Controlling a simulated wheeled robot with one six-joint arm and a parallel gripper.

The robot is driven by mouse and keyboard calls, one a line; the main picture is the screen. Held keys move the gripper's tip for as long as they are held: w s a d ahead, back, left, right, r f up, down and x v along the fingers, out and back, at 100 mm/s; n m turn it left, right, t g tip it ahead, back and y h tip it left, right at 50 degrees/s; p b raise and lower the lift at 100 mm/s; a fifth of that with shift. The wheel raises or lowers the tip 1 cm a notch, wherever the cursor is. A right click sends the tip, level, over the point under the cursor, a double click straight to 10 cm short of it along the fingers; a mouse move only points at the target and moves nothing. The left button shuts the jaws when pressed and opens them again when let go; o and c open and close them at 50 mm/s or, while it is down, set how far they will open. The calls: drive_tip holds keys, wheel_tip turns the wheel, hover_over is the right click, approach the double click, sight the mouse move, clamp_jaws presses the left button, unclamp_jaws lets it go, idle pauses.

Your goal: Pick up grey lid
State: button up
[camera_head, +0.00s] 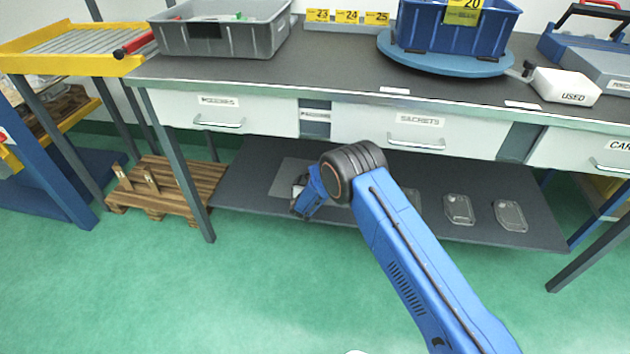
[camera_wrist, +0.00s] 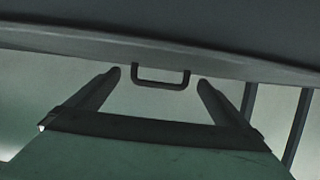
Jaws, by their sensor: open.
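Grey lids lie flat on the dark lower shelf of the workbench in the head view. One grey lid (camera_head: 458,209) lies right of my arm, and another grey lid (camera_head: 510,216) lies further right. A third grey piece (camera_head: 413,198) shows partly beside my arm, which covers the rest. My gripper is open; its two fingers (camera_wrist: 159,77) show apart in the wrist view, with no lid between them. In the head view, my blue wrist is over the left part of the shelf, well left of the lids, and the fingertips are hard to make out.
The lower shelf (camera_head: 245,195) sits beneath the bench drawers (camera_head: 405,131), leaving limited height. A lighter grey patch (camera_head: 288,176) lies on its left part. A wooden pallet (camera_head: 160,187) stands left of it. A dark U-shaped handle (camera_wrist: 160,84) shows beyond my fingers. Green floor in front is clear.

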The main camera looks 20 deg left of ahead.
drive_tip(key=shift+x, duration=1)
drive_tip(key=shift+c, duration=0.3)
drive_tip(key=c, duration=1.1)
drive_tip(key=shift+c, duration=0.2)
